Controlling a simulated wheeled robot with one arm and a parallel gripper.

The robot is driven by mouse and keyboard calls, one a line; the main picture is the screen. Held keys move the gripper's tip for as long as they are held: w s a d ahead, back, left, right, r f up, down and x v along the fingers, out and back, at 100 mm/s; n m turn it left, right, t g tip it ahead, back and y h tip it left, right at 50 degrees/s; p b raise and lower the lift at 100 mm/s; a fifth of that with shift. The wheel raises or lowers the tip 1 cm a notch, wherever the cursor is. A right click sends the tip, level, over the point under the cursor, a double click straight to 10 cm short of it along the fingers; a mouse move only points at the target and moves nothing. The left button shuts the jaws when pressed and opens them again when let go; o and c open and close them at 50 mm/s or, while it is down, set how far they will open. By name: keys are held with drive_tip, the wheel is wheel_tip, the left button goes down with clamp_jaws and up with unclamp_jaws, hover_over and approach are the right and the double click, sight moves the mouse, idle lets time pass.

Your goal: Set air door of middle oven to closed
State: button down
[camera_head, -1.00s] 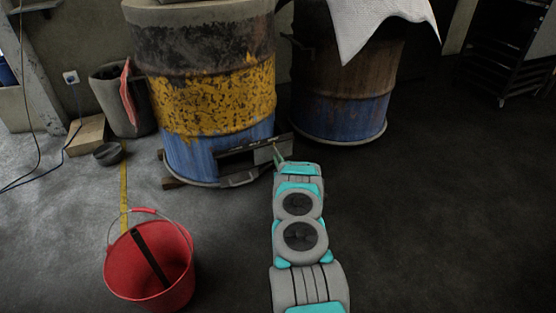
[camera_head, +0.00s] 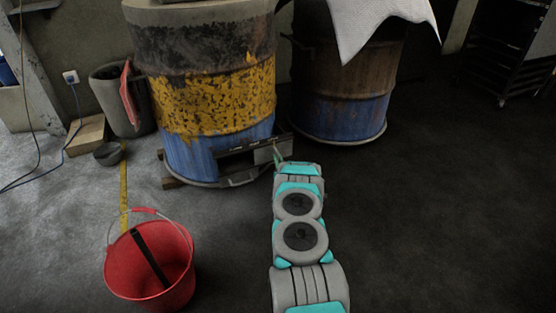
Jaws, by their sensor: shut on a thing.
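The barrel oven (camera_head: 205,95) with dark, yellow and blue paint stands at the upper left of centre. Low on its front is a dark opening with a metal frame. The grey air door (camera_head: 265,154) shows as a small plate at the right end of that frame. My gripper (camera_head: 278,156) is at the plate's right side, shut on the air door, though its fingers are small and partly hidden by my arm. Much of the opening beside the plate looks dark and uncovered.
A second rusty and blue barrel (camera_head: 340,95) with a white cloth (camera_head: 385,22) stands behind to the right. A red bucket (camera_head: 150,270) sits on the floor at lower left. A dark rack (camera_head: 510,50) is at upper right. The floor on the right is clear.

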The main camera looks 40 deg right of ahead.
drive_tip(key=w+a, duration=0.1)
drive_tip(key=a, duration=0.4)
drive_tip(key=w+a, duration=0.1)
drive_tip(key=a, duration=0.5)
drive_tip(key=w+a+b, duration=0.1)
drive_tip(key=w+a, duration=0.1)
drive_tip(key=a, duration=0.4)
drive_tip(key=c, duration=0.9)
unclamp_jaws()
drive_tip(key=shift+w+a, duration=0.1)
drive_tip(key=shift+a, duration=0.05)
drive_tip(key=v, duration=0.7)
drive_tip(key=shift+s+a, duration=0.1)
drive_tip(key=shift+s, duration=0.3)
